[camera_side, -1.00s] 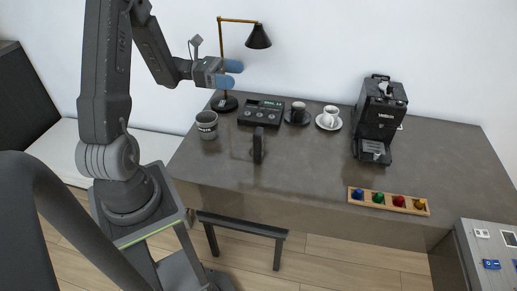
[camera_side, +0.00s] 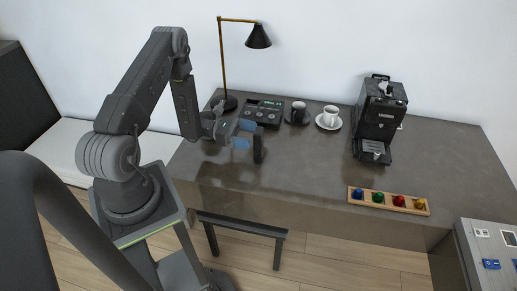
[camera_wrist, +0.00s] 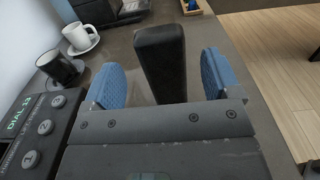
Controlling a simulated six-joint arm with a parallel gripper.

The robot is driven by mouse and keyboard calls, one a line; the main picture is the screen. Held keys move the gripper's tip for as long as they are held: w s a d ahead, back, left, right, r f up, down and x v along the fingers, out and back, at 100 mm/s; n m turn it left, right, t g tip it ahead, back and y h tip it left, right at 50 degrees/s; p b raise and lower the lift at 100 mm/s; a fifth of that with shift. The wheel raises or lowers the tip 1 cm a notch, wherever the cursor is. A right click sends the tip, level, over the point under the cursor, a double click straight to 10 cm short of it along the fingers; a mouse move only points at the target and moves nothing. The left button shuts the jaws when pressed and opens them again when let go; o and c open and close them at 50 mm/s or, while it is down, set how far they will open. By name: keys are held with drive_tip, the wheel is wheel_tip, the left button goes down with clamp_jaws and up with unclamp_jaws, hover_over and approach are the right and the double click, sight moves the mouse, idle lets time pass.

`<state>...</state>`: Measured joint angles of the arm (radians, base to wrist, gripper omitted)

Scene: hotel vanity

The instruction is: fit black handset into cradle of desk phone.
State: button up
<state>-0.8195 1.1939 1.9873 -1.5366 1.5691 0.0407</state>
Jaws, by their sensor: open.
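The black handset (camera_side: 259,143) stands upright on the desk in the side view. In the wrist view the handset (camera_wrist: 160,55) rises between the two blue fingertips, with a gap on each side. My gripper (camera_side: 245,134) is open, low over the desk, just left of the handset, with its fingers pointing toward it. The desk phone (camera_side: 264,107) lies behind the handset, partly covered by my gripper. In the wrist view the phone (camera_wrist: 38,128) shows its display and round number buttons at the left. I cannot make out the cradle clearly.
A dark cup (camera_side: 298,111) and a white cup (camera_side: 329,117) on saucers stand right of the phone. A desk lamp (camera_side: 258,38) stands behind. A coffee machine (camera_side: 383,112) and a wooden tray of coloured pieces (camera_side: 389,201) are at the right. The middle desk is clear.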

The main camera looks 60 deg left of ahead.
sight(257, 135)
drive_tip(key=x, duration=0.3)
drive_tip(key=shift+w+d, duration=0.15)
drive_tip(key=shift+d, duration=0.15)
drive_tip(key=c, duration=1.3)
drive_tip(key=shift+c, duration=1)
drive_tip(key=shift+r, duration=0.15)
